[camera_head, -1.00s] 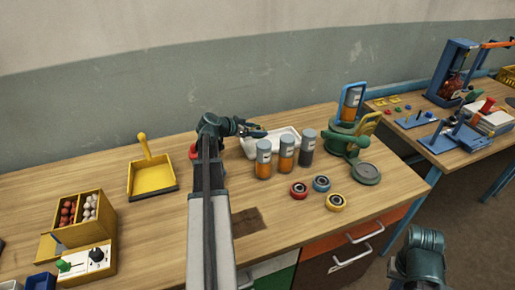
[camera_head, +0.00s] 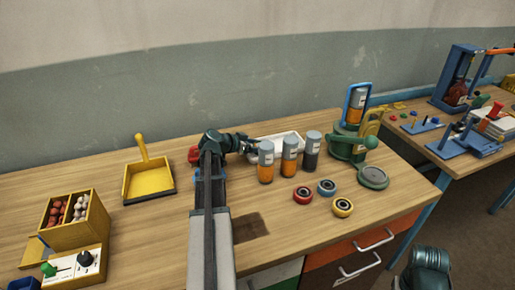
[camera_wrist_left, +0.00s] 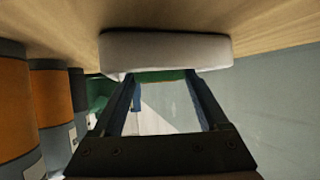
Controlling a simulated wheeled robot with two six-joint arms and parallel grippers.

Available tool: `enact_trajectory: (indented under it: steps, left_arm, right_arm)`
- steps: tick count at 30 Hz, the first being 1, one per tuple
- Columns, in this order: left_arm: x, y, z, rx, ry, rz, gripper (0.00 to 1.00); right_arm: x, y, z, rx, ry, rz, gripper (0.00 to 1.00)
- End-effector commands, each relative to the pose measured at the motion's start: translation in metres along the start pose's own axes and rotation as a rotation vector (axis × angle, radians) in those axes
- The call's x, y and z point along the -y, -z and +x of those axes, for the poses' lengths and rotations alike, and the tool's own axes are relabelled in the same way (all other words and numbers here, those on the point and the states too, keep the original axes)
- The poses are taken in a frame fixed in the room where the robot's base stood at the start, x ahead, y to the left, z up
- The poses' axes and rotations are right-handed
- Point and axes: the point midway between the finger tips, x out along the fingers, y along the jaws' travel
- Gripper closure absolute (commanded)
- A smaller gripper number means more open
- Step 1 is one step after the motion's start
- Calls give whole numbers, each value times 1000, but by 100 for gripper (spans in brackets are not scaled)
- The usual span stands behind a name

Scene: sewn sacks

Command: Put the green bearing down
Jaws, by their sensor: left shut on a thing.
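My left gripper (camera_head: 252,143) is at the left end of the white tray (camera_head: 290,138), behind the bottles. In the left wrist view the gripper (camera_wrist_left: 160,78) is shut on the green bearing (camera_wrist_left: 160,76), which shows as a thin green strip between the fingertips. The tray (camera_wrist_left: 165,48) is right at the fingertips there and covers much of the bearing. I cannot tell whether the bearing touches the tray floor. In the head view the bearing cannot be made out. My right gripper is out of view.
Orange and grey bottles (camera_head: 289,156) stand just in front of the tray. A red bearing (camera_head: 303,195), a blue one (camera_head: 326,187) and a yellow one (camera_head: 343,207) lie nearer the front. A green press (camera_head: 348,145) stands right. A yellow dustpan (camera_head: 149,180) lies left.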

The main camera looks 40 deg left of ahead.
Motion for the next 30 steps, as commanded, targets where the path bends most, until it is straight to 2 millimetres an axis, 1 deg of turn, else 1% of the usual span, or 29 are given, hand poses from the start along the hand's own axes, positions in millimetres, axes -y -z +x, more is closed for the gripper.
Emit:
enact_trajectory:
  steps: [5, 6, 7, 15, 19, 23, 30]
  left_arm:
    - [0, -4, 2, -1, 0, 0, 100]
    - [0, -3, 1, 0, 0, 0, 17]
    - [0, -2, 1, 0, 0, 0, 11]
    - [0, -2, 1, 0, 0, 0, 11]
    - [0, 2, -4, 0, 1, 0, 11]
    - [-1, 4, -28, 0, 3, -3, 11]
    - [-1, 4, -78, -1, 3, -2, 11]
  right_arm:
    - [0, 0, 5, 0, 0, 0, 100]
    - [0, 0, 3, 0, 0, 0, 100]
    - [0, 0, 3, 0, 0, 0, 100]
    - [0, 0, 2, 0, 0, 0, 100]
    - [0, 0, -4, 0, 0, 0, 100]
    - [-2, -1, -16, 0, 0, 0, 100]
    - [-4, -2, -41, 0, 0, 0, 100]
